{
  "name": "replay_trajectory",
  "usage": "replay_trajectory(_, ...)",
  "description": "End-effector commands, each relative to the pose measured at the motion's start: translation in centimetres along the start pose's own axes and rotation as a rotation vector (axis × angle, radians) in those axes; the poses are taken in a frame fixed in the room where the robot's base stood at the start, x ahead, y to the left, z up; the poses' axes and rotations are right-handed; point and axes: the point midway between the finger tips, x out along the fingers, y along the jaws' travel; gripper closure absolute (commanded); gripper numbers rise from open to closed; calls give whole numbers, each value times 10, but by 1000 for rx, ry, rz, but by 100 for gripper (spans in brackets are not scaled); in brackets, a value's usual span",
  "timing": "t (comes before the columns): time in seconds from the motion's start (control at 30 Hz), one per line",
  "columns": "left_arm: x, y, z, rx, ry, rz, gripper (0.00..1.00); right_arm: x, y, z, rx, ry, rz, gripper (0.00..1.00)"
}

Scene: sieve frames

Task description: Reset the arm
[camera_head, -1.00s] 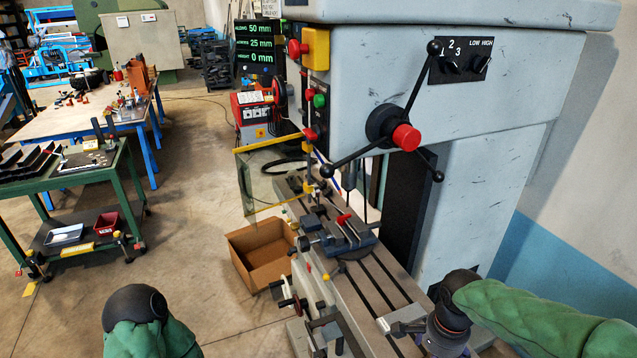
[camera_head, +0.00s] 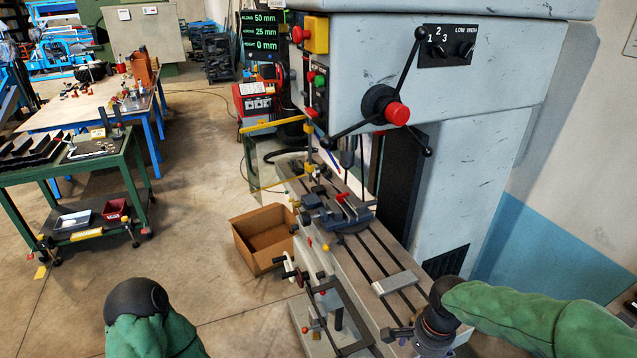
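My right arm comes in from the lower right in a green sleeve. Its dark wrist (camera_head: 438,322) is over the near end of the mill table (camera_head: 352,275). Only a small part of my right gripper (camera_head: 398,335) shows, left of the wrist at the bottom. Whether its fingers are open or shut does not show. My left arm (camera_head: 150,325) shows as a black joint and green sleeve at the bottom left, over the floor. My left gripper is out of view.
A pale metal block (camera_head: 395,282) lies on the slotted table near my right wrist. A vise (camera_head: 340,212) with a red-marked part stands farther back. The machine column (camera_head: 430,190) rises behind. A cardboard box (camera_head: 262,240) and green cart (camera_head: 75,185) stand left, with clear floor between.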

Motion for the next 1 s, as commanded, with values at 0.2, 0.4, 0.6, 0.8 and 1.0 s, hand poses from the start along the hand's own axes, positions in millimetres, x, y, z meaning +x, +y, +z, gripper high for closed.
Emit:
replay_trajectory(0.2,4,-2,1,0,-2,0,0,44,-10,15,-115,-55,-25,7)
replay_trajectory(0.4,10,-4,0,0,-1,0,0,106,-19,39,-273,-123,-76,7)
replay_trajectory(0.6,16,-6,0,0,-1,0,0,174,-19,70,-438,-173,-146,7)
replay_trajectory(0.8,22,-8,0,0,-1,0,0,234,-7,100,-580,-189,-206,7)
replay_trajectory(1.0,27,-10,0,0,-1,0,0,285,15,127,-709,-174,-243,7)
